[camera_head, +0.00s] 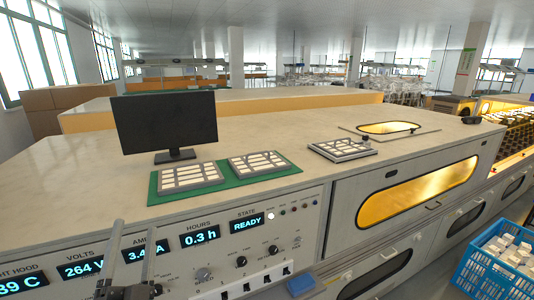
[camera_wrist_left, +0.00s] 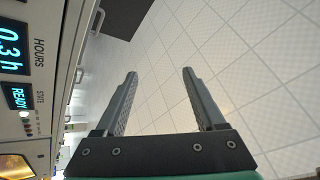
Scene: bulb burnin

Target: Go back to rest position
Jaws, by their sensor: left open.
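My left gripper (camera_head: 134,232) is at the bottom left of the head view, in front of the machine's control panel (camera_head: 215,262). In the left wrist view, its two fingers (camera_wrist_left: 159,72) stand wide apart with nothing between them, over a white tiled floor. The panel's displays read 264 V, 0.3 h and READY; my gripper partly covers the AMPS display. My right gripper is in neither view.
A dark monitor (camera_head: 165,122), a green mat (camera_head: 152,190) bearing two trays, and a third tray (camera_head: 342,150) are on the bench top. A blue crate (camera_head: 478,277) with white boxes stands at the lower right. An amber window (camera_head: 418,193) is in the machine's front.

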